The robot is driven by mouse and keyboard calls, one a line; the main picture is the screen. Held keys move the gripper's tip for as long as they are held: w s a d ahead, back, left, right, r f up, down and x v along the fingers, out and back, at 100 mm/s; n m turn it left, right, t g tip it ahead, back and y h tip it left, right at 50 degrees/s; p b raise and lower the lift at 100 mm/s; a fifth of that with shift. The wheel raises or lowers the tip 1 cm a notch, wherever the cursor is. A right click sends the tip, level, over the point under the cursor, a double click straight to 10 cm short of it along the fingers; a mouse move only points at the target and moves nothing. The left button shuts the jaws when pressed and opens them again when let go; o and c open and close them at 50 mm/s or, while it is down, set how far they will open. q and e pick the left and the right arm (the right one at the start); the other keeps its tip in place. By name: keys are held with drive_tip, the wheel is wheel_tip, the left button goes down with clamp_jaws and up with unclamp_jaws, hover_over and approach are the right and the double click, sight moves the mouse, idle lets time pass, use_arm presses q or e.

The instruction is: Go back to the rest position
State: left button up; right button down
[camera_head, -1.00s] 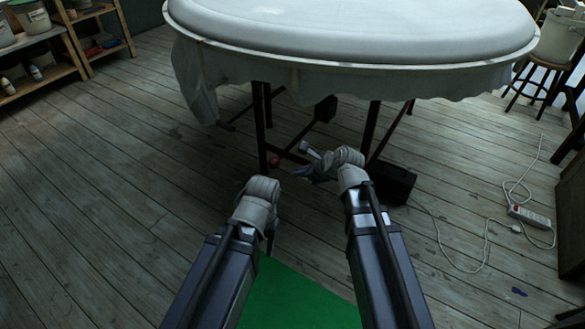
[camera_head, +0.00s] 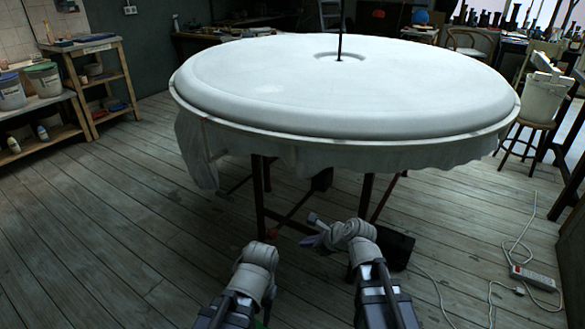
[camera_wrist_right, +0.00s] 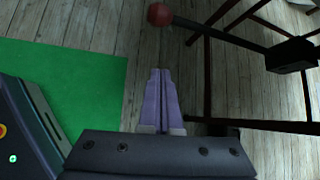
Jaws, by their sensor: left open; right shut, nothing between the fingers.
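My left gripper (camera_head: 267,297) is low in the middle of the head view, pointing down. Its wrist hides most of the fingers. My right gripper (camera_head: 315,234) is further right in the head view, in front of the table's legs and pointing left. In the right wrist view its purple fingers (camera_wrist_right: 160,98) lie together with nothing between them. Both arms are low in front of the large round table (camera_head: 350,85), apart from its top.
A red ball-shaped thing (camera_head: 272,233) is near the table's legs. A power strip (camera_head: 533,277) with a white cable lies on the floor at right. A stool (camera_head: 527,140) and a shelf (camera_head: 98,75) flank the table. Green surface (camera_wrist_right: 75,85) lies below.

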drive_tip(key=s+a+f+n+g+h, duration=0.1)
drive_tip(key=s+f+n+g+h, duration=0.25)
drive_tip(key=s+n, duration=0.8)
drive_tip(key=s+a+f+n+g+h, duration=0.1)
drive_tip(key=s+f+n+g+h, duration=0.45)
drive_tip(key=n, duration=1.15)
use_arm(q)
wheel_tip(320, 180, up, 32)
drive_tip(key=p, duration=3.1)
drive_tip(key=shift+p, duration=0.4)
use_arm(e)
wheel_tip(320, 180, up, 34)
drive_tip(key=t+y, duration=0.2)
drive_tip(key=shift+s+a+r+m, duration=0.15)
drive_tip(key=shift+s+r+m, duration=0.05)
drive_tip(key=shift+s+m, duration=0.2)
use_arm(q)
drive_tip(key=shift+d+f, duration=0.1)
drive_tip(key=shift+f, duration=0.05)
drive_tip(key=shift+c, duration=0.5)
drive_tip(key=shift+d, duration=0.15)
